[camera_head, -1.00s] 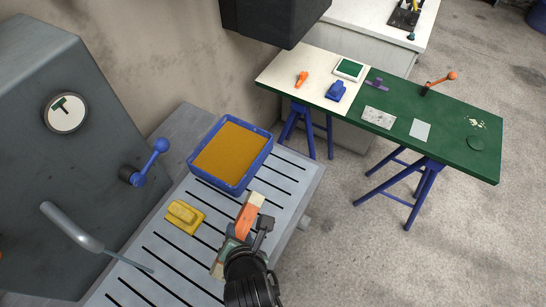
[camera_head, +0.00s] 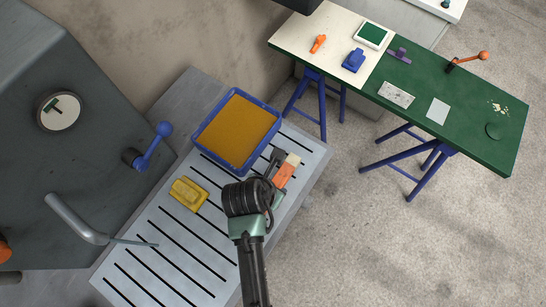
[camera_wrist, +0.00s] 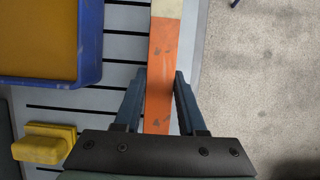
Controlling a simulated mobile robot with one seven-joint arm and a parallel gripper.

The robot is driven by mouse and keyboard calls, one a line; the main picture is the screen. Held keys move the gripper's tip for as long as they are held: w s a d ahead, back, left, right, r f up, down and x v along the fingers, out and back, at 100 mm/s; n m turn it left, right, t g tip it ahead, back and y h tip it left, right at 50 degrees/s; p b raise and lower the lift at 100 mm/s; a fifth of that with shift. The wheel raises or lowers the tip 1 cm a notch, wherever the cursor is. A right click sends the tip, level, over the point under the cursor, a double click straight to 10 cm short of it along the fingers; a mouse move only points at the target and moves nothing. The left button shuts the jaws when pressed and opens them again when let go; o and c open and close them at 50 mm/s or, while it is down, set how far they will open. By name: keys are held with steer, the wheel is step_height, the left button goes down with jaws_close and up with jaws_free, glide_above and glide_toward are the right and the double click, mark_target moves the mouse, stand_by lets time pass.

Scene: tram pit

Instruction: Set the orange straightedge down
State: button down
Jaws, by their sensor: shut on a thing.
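The orange straightedge (camera_head: 284,175) has a cream end and shows over the right edge of the slotted grey metal bed (camera_head: 185,250). In the wrist view the straightedge (camera_wrist: 161,55) runs up the picture between my fingers, its cream end at the top. My gripper (camera_wrist: 161,78) is shut on it, one finger along each side. In the head view my gripper (camera_head: 275,168) is partly hidden behind my wrist. I cannot tell whether the straightedge touches the bed or is held just above it.
A blue tray (camera_head: 200,144) with orange-brown contents and a yellow block (camera_head: 188,194) stand on the bed, left of my gripper. The bed's front part is clear. A grey machine (camera_head: 90,120) stands at the left. A green-and-cream bench (camera_head: 455,110) with small items stands at the back right.

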steer(key=shift+f, duration=1.55)
steer(key=shift+f, duration=0.1)
steer(key=shift+c, duration=2.4)
jaws_free()
steer(key=v, duration=1.1)
steer(key=shift+a+r, duration=0.1)
steer(key=shift+r, duration=0.2)
steer(key=w+r+m+t+y, duration=0.1)
steer(key=w+r+m+t, duration=0.55)
steer(key=w+r, duration=0.6)
steer(key=w+r+m+t+y, duration=0.1)
steer(key=w+r+m+t, duration=0.5)
steer(key=r, duration=1.2)
step_height(320, 180, up, 21)
steer(key=s+m+t, duration=0.1)
steer(key=m+t, duration=0.5)
steer(key=m, duration=0.3)
steer(key=s+d+r+m+t, duration=0.1)
steer(key=s+r+m+t, duration=0.1)
steer(key=r, duration=0.5)
steer(key=s+r+m+t, duration=0.3)
steer(key=s+r+m, duration=0.2)
steer(key=s+r, duration=0.1)
steer(key=shift+s+d+r, duration=0.3)
steer(key=shift+d+r, duration=0.05)
steer(key=shift+r, duration=0.2)
